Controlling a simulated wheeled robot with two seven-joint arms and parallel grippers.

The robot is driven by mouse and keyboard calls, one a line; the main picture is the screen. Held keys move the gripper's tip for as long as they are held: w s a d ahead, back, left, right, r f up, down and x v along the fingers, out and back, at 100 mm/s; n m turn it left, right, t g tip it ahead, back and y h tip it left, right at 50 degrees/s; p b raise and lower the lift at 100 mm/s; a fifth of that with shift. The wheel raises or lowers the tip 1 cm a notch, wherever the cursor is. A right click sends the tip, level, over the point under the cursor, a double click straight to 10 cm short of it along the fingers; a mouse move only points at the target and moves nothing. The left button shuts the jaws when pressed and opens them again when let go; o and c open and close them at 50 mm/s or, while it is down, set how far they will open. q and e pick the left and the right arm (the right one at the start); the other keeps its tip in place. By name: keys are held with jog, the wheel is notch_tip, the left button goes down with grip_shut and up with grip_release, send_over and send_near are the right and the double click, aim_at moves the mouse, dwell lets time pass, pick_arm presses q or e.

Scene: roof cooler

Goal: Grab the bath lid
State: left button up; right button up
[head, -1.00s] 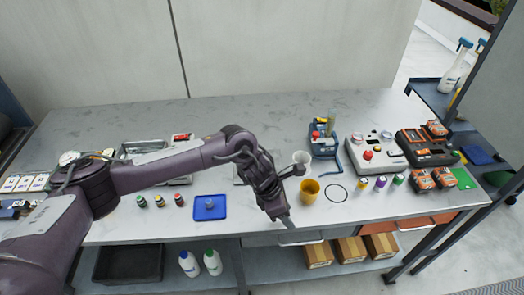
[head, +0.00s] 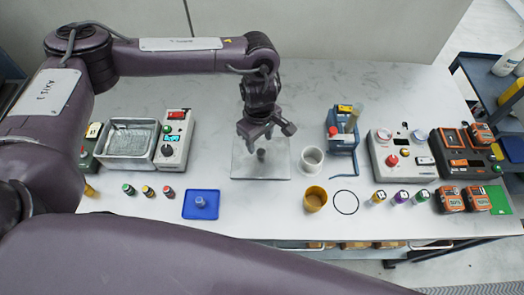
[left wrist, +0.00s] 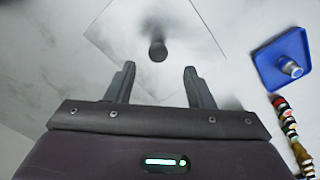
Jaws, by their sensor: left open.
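The bath lid (head: 240,168) is a flat, pale, see-through square plate with a dark upright knob (head: 262,155) at its middle. It lies on the worktop near the centre of the head view. My left gripper (head: 265,138) hangs over the lid, pointing down, open and empty. In the left wrist view the knob (left wrist: 157,50) shows just beyond the gap between the open fingertips (left wrist: 159,70), and the lid plate (left wrist: 125,22) spreads around it. I cannot see the fingers touching the knob. My right gripper is not in view.
Left of the lid stands a metal-basin bath (head: 130,138) with a control box (head: 172,140). A blue tray (head: 201,204) lies front left. A white cup (head: 312,160) and yellow cup (head: 315,199) stand close right of the lid. Instruments (head: 395,155) fill the right side.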

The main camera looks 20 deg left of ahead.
aim_at(261, 151)
pick_arm(q)
notch_tip(261, 151, down, 2)
jog(key=shift+s+d+f+p, duration=0.1)
jog(key=shift+p, duration=0.85)
jog(key=f, duration=0.3)
jog(key=shift+w+p, duration=0.2)
jog(key=shift+p, duration=0.1)
jog(key=c, duration=0.6)
grip_shut()
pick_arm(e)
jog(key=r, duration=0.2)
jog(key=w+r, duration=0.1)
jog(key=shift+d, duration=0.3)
